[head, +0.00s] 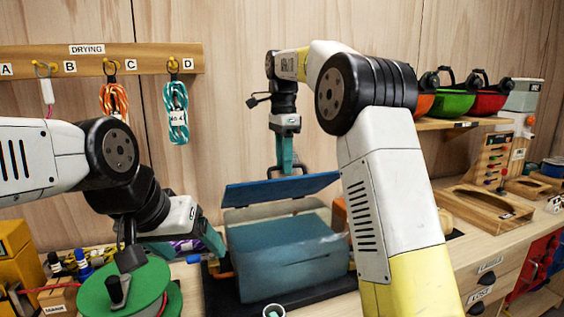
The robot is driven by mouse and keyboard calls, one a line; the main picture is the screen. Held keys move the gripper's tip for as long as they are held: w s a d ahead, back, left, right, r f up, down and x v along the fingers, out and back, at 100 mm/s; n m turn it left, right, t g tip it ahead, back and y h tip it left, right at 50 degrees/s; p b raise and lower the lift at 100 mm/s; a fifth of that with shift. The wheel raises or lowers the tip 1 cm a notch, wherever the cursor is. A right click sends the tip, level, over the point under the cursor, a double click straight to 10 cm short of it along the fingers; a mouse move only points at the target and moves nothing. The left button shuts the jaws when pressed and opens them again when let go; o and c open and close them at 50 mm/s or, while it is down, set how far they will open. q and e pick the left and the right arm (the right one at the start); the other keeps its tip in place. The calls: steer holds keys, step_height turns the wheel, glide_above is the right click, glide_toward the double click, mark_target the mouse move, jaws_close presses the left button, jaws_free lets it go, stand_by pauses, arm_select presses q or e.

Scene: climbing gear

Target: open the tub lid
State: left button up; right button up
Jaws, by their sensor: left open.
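The tub (287,262) is a see-through blue box standing on a dark mat on the bench. Its dark blue lid (265,192) is raised at a tilt above the tub's rim, with a gap between them. My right gripper (285,167) points down at the lid's handle (303,171) and looks shut on it; its fingertips are small in the head view. My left gripper (190,243) is open and empty just left of the tub, low over the bench. My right forearm hides part of the tub's right side.
A green reel (125,292) stands front left. A drying rail (140,60) with hanging ropes is on the wall. Helmets (455,101) sit on a shelf at right, above a wooden tray (485,212). The bench around the tub is crowded.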

step_height(320, 180, up, 8)
steer(key=shift+w, duration=0.2)
stand_by(0.4)
steer(key=shift+f, duration=0.15)
